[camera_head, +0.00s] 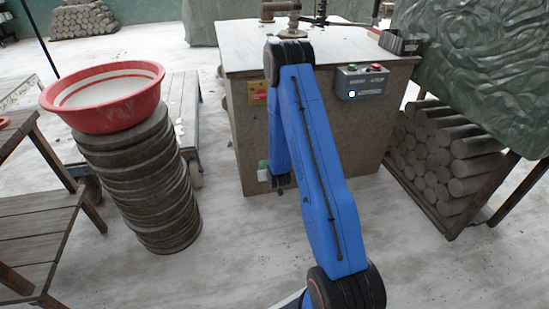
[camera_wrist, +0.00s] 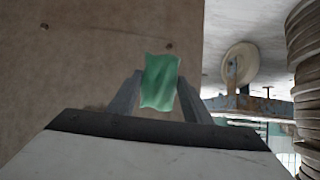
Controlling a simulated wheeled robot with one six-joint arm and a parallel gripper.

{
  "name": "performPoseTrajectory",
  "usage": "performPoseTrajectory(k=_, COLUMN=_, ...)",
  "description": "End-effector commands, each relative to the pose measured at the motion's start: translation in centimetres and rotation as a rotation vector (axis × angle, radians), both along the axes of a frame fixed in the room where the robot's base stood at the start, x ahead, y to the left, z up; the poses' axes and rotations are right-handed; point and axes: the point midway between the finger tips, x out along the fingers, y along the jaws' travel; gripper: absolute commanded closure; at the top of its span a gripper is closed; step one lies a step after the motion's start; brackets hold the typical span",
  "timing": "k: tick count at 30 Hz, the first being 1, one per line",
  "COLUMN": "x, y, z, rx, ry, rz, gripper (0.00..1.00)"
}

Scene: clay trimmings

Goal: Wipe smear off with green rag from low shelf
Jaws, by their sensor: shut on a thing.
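The green rag (camera_wrist: 160,82) is pinched between the two fingertips of my gripper (camera_wrist: 160,92) in the wrist view. It hangs as a small wavy piece in front of the cabinet's tan side. A small bit of the rag (camera_head: 263,170) shows in the head view, low in front of the cabinet (camera_head: 215,140). My gripper there is mostly hidden behind my blue arm. I cannot tell whether the rag touches the cabinet. I cannot make out the smear in either view. I cannot tell which surface is the low shelf.
A red-rimmed basin (camera_head: 105,95) sits on a stack of round discs (camera_head: 145,185) left of the cabinet. A wooden bench (camera_head: 40,235) stands at far left. A control box (camera_head: 361,83) is on the cabinet front. Stacked clay logs (camera_head: 440,160) are at right. Floor between is clear.

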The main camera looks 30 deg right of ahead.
Motion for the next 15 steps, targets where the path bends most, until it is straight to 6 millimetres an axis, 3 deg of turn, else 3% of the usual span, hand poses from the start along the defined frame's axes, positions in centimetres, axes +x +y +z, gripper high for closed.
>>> performPoseTrajectory(k=3, x=-0.4, y=-2.0, z=4.0, rx=-0.030, ry=-0.123, rz=-0.028, gripper=0.73)
performPoseTrajectory(k=7, x=-0.9, y=-3.3, z=7.0, rx=-0.050, ry=-0.201, rz=-0.046, gripper=0.73)
performPoseTrajectory(k=15, x=-0.9, y=-4.0, z=8.6, rx=-0.061, ry=-0.238, rz=-0.055, gripper=0.73)
